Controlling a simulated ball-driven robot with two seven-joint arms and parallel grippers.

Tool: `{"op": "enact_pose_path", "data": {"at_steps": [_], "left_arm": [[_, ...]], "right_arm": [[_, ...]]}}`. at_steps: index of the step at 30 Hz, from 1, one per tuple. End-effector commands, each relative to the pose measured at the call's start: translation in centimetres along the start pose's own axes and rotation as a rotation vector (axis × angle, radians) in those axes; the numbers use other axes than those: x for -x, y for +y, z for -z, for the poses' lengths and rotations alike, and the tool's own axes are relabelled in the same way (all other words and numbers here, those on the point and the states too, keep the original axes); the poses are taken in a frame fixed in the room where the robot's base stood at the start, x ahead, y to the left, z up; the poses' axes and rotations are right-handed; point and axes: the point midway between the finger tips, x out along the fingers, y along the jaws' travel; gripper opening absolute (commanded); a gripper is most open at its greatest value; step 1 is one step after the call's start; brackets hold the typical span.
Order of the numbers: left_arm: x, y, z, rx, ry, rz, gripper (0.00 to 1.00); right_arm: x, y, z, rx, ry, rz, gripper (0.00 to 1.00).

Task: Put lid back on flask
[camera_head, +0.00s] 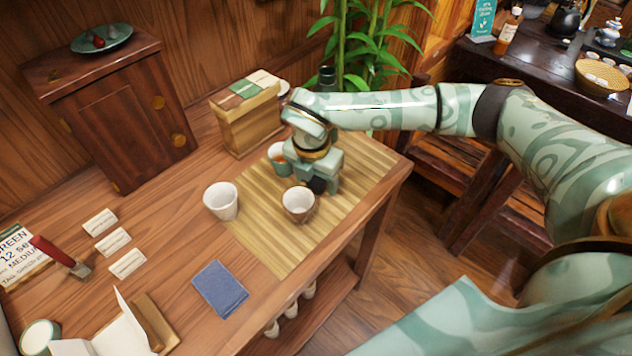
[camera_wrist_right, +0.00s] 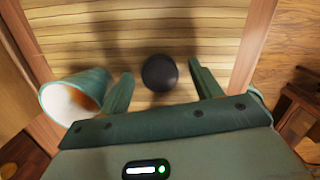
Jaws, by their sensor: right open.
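A small round black lid (camera_wrist_right: 160,72) lies on the bamboo mat (camera_wrist_right: 75,25) in the right wrist view. My right gripper (camera_wrist_right: 161,68) is open, with one finger on each side of the lid and gaps between. In the head view the gripper (camera_head: 316,180) is low over the mat (camera_head: 350,190), and the dark lid (camera_head: 317,186) shows between its fingers. A dark cylinder, apparently the flask (camera_head: 327,77), stands at the back, mostly hidden behind my right forearm. My left gripper is not in view.
A teal cup (camera_head: 279,158) stands close beside the gripper and shows in the wrist view (camera_wrist_right: 72,98). A brown-and-white cup (camera_head: 299,205) and a white cup (camera_head: 221,201) are nearby. A wooden box (camera_head: 247,122) is behind. The mat's front left part is clear.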

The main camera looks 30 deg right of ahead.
Motion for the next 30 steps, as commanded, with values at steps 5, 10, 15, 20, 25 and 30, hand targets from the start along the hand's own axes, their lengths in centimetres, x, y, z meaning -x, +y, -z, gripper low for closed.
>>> {"op": "enact_pose_path", "data": {"at_steps": [5, 10, 15, 20, 25, 30], "left_arm": [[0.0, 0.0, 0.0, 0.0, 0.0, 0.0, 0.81], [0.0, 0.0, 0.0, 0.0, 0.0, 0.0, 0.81], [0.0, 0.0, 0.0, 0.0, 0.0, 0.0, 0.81], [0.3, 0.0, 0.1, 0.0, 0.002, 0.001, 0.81], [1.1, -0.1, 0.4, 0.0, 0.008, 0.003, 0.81], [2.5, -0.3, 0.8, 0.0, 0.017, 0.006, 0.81]], "right_arm": [[0.0, 0.0, 0.0, 0.0, 0.0, 0.0, 0.34], [0.0, 0.0, 0.0, 0.0, 0.0, 0.0, 0.17], [0.1, 0.0, 0.0, 0.0, 0.0, 0.0, 0.17], [0.7, 0.0, -0.1, 0.0, 0.0, -0.001, 0.17], [3.0, 0.1, -0.4, -0.001, -0.001, -0.004, 0.17], [6.5, -1.8, 0.5, 0.001, -0.001, -0.004, 0.17]]}}
